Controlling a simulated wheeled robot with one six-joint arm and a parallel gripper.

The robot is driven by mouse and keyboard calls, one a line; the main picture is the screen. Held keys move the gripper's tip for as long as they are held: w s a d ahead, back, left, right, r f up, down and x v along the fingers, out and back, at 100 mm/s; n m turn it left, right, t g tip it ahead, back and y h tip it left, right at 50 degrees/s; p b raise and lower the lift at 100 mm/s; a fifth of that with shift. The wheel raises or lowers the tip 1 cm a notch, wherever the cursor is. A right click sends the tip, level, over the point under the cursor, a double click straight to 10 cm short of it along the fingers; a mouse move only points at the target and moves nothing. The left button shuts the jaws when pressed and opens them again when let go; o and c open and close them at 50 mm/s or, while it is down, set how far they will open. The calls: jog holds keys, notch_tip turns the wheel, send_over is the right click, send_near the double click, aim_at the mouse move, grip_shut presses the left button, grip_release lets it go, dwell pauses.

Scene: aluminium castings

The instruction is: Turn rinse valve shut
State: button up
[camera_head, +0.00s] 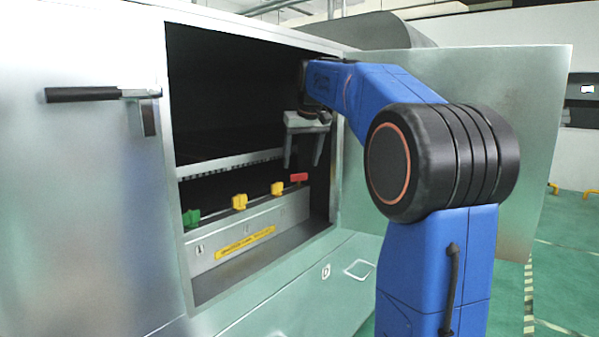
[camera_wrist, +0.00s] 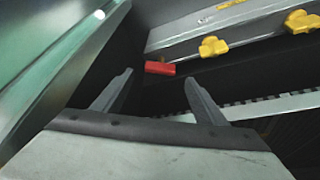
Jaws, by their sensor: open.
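A row of valve handles stands on a ledge inside the open cabinet: a green handle (camera_head: 190,217), a yellow handle (camera_head: 239,202), another yellow handle (camera_head: 277,188) and a red handle (camera_head: 299,177) at the right end. The marks below them are too small to read, so I cannot tell which is the rinse valve. My gripper (camera_head: 303,160) is open and empty, inside the cabinet above the red handle. In the wrist view the red handle (camera_wrist: 160,69) shows just beyond the gap between my fingertips (camera_wrist: 158,78). Two yellow handles (camera_wrist: 212,46) lie to its right.
A shelf edge (camera_head: 230,163) runs across the cabinet above the handles. The cabinet's right side wall is close to my gripper, and its open door (camera_head: 500,130) stands right of my arm. A yellow label strip (camera_head: 245,243) is on the panel below.

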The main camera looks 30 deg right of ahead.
aim_at(299, 180)
jog(key=shift+x, duration=2.5)
jog(key=shift+s, duration=0.15)
jog(key=c, duration=1.1)
